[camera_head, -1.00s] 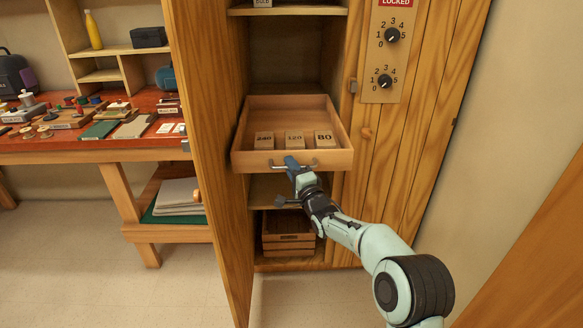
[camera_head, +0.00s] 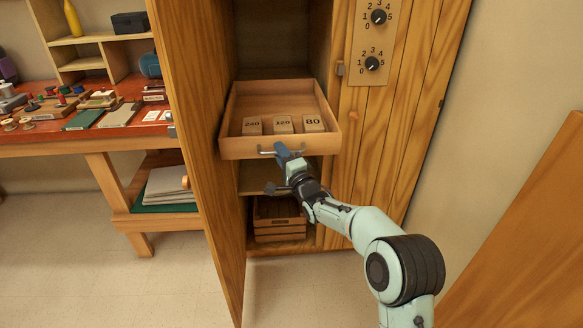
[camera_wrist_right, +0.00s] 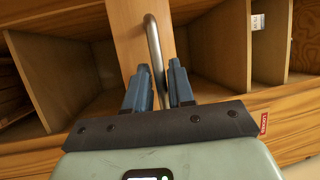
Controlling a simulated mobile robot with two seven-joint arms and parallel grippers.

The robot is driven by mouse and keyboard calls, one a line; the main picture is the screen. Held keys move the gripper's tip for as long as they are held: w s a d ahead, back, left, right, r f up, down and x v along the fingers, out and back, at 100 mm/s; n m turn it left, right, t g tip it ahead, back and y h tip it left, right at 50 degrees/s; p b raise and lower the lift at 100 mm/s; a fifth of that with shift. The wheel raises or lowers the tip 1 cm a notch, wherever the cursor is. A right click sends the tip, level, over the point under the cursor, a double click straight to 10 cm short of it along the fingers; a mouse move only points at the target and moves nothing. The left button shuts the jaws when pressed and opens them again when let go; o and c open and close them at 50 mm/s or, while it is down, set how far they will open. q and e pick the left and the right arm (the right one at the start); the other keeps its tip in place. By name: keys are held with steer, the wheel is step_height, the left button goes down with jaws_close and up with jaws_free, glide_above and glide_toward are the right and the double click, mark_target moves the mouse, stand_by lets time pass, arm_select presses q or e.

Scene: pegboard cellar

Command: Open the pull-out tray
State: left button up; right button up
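The pull-out tray (camera_head: 235,147) is a light wooden drawer in the tall cabinet and stands well out of its opening. Three wooden blocks marked 240 (camera_head: 252,126), 120 (camera_head: 283,124) and 80 (camera_head: 313,123) lie in it near the front. A metal bar handle (camera_head: 265,152) is on the tray's front. My right gripper (camera_head: 282,149) is at this handle. In the right wrist view, the handle (camera_wrist_right: 153,38) runs between its blue fingers (camera_wrist_right: 159,78), which look closed on it; the contact is partly hidden. My left gripper is out of view.
An open wooden cabinet door (camera_head: 196,130) stands left of the tray. A panel with two dials (camera_head: 371,63) is on the cabinet's right side. A slatted crate (camera_head: 280,222) sits below. A workbench (camera_head: 75,136) with small items is at the left. Floor in front is clear.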

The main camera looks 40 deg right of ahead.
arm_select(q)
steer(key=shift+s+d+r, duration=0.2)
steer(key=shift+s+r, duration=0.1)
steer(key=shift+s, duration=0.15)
arm_select(e)
steer(key=v, duration=1.2)
steer(key=shift+s, duration=0.3)
steer(key=shift+a, duration=0.1)
